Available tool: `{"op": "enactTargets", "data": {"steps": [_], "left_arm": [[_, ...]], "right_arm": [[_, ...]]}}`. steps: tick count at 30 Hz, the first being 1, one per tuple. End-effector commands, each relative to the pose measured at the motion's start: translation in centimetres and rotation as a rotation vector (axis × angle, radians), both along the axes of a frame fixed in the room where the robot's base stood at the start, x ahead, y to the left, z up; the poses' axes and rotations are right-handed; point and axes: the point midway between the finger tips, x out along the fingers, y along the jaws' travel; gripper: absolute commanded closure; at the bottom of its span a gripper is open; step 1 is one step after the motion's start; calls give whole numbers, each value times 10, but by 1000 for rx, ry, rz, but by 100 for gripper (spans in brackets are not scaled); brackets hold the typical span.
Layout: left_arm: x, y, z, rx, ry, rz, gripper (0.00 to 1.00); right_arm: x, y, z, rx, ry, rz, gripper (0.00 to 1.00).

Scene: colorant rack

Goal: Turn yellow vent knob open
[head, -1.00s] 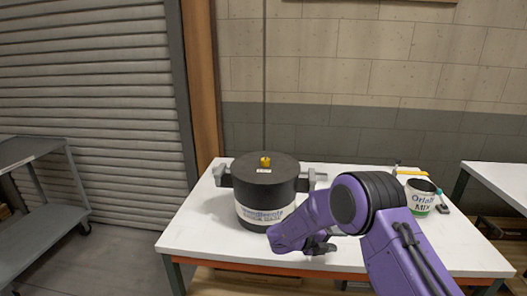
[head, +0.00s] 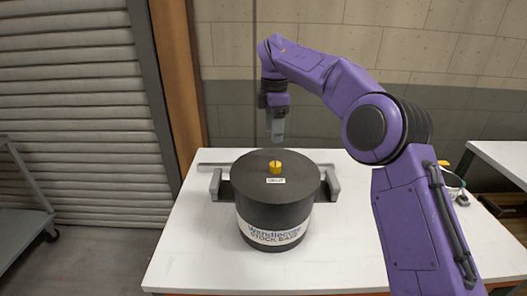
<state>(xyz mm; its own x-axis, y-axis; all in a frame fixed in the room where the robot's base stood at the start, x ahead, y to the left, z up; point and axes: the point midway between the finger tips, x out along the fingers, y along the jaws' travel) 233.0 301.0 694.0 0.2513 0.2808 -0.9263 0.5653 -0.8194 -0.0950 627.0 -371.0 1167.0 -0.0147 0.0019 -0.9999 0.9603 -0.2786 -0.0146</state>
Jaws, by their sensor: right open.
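The yellow vent knob (head: 275,167) stands on the dark lid of a round black pot (head: 248,188), with a small white label in front of it. The pot stands upright on the white table, with a grey handle on each side and a white printed band around its lower part. My right gripper (head: 277,138) points down above the knob, apart from it, and is open. It is seen nearly edge-on, so the gap between its fingers is hard to make out. My left gripper is out of view.
The white table (head: 190,255) is clear to the left and front of the pot. A thin grey bar (head: 212,164) shows behind the pot. A grey cart (head: 28,225) stands at the far left. Another white table (head: 505,160) is at the right. My right arm covers much of the right side.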

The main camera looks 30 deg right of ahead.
Motion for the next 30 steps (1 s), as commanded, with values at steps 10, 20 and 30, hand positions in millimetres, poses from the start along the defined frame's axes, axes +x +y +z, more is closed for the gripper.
{"op": "enactTargets", "data": {"steps": [10,20,30], "left_arm": [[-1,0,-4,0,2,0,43],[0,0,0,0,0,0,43],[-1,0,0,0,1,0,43]], "right_arm": [[-11,-8,-63,1,0,-12,40],[-1,-5,-108,-1,7,-6,40],[-1,-5,-108,-1,7,-6,82]]}}
